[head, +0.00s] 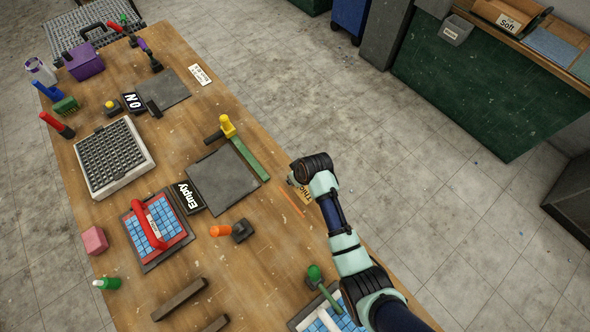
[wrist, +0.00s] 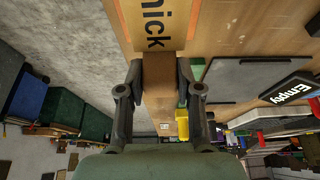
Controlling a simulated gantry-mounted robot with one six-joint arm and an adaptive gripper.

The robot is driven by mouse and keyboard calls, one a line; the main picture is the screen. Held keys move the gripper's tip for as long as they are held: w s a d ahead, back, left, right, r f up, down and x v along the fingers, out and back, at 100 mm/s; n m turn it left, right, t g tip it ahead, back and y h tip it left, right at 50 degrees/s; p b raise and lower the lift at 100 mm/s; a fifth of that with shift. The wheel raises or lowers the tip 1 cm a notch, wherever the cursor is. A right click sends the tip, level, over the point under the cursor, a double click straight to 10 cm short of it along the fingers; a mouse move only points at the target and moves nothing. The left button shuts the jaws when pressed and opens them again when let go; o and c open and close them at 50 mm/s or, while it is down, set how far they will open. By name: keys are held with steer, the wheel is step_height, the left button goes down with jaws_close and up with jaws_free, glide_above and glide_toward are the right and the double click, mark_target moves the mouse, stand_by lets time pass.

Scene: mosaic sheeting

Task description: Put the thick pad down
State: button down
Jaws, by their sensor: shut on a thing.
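My gripper (wrist: 158,72) is shut on the thick pad. In the wrist view a plain brown block (wrist: 159,76) sits between the two dark fingers, with a tan face (wrist: 125,12) lettered "hick" just beyond it. In the head view the tan lettered piece (head: 305,196) shows in part at my gripper, by the right edge of the wooden table (head: 270,262); my wrist hides the rest. I cannot tell whether the pad touches the table.
A grey plate (head: 222,180) with an "Empty" sign (head: 188,197) lies left of my gripper, with a yellow-and-green tool (head: 245,155) along it. An orange-handled tool (head: 232,231) and a green-handled tool (head: 322,285) stand nearer. Bare wood lies between them.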

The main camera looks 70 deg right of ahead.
mark_target(303, 190)
steer(key=shift+f+b, duration=0.3)
steer(key=shift+f, duration=2.35)
steer(key=shift+f, duration=0.15)
steer(key=c, duration=0.8)
jaws_free()
steer(key=p+v, duration=0.2)
steer(key=v, duration=1)
steer(key=shift+r, duration=0.2)
